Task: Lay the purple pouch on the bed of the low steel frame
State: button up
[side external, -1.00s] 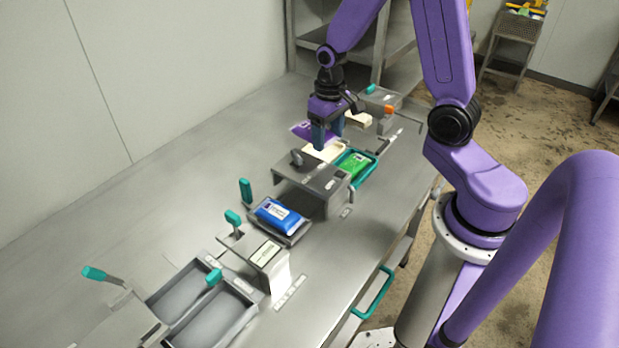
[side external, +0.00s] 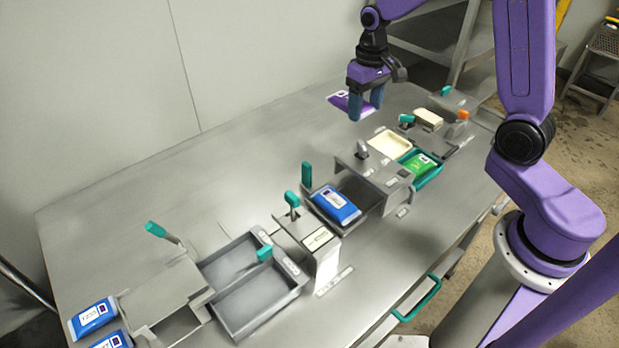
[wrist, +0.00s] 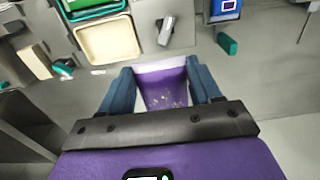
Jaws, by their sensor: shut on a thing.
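My gripper (side external: 367,104) is shut on the purple pouch (side external: 342,100) and holds it in the air above the bench, behind the cream tray. In the wrist view the pouch (wrist: 163,88) shows between the two blue fingers, with a white band along its top. A low grey steel piece (side external: 367,190) carries a blue pouch (side external: 335,204) on its bed, beside a steel housing with a knob. Another low steel fixture (side external: 455,132) with an orange knob stands at the far right. I cannot tell which of these is the low steel frame.
The cream tray (side external: 389,143) and a green pouch (side external: 420,164) in a teal tray lie below my gripper. Grey bins (side external: 238,262), a labelled upright block (side external: 318,238) and teal handles stand nearer. Two blue pouches (side external: 92,317) are at lower left. The bench along the wall is clear.

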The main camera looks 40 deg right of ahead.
jog(key=w+a, duration=0.5)
send_over(329, 171)
notch_tip(329, 171, down, 8)
notch_tip(329, 171, down, 10)
jog(key=shift+f, duration=0.25)
jog(key=shift+f, duration=0.15)
jog(key=o, duration=1.1)
